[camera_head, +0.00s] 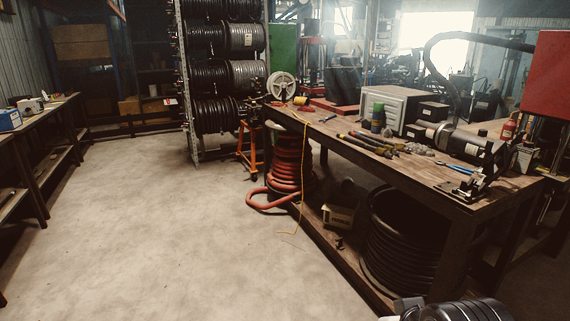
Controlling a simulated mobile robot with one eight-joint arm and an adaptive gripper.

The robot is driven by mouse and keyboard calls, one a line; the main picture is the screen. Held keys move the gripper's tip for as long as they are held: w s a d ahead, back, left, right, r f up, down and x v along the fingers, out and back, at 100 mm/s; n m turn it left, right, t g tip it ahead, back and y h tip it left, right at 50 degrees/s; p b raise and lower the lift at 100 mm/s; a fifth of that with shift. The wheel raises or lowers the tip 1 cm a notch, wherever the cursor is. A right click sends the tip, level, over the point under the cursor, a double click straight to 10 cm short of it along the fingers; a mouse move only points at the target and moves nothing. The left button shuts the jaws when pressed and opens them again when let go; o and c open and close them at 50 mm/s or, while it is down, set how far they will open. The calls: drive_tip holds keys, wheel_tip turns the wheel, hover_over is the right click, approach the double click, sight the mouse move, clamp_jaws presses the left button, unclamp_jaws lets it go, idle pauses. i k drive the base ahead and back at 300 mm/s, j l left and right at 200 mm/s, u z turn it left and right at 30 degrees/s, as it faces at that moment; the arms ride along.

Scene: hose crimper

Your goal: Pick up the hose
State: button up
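Several hoses show in the head view. A thick red hose (287,163) is stacked in a coil at the far left end of the workbench, with a loose loop (257,200) on the floor. A large black hose coil (385,240) lies on the bench's lower shelf, partly hidden by the bench top and leg. More black hose is wound on reels (208,74) on the rack behind. I cannot tell which hose is meant. None has a gripper on it. No gripper fingers can be made out.
The workbench (440,172) on the right holds hand tools, a grey box (390,105) and bottles. A thin yellow cord (304,170) hangs to the floor. A cut-off black ribbed part shows at the bottom right. Shelving stands left; the concrete floor (170,225) between is clear.

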sight(399, 146)
drive_tip(key=i+z, duration=0.1)
drive_tip(key=i, duration=0.7)
drive_tip(key=i+j, duration=0.15)
drive_tip(key=i, duration=0.7)
drive_tip(key=i+z, duration=0.15)
drive_tip(key=i, duration=0.65)
drive_tip(key=i+j+z, duration=0.1)
drive_tip(key=i+z, duration=0.2)
drive_tip(key=i, duration=0.25)
drive_tip(key=i+j+z, duration=0.3)
drive_tip(key=i, duration=0.2)
drive_tip(key=i+j+z, duration=0.3)
drive_tip(key=i, duration=0.2)
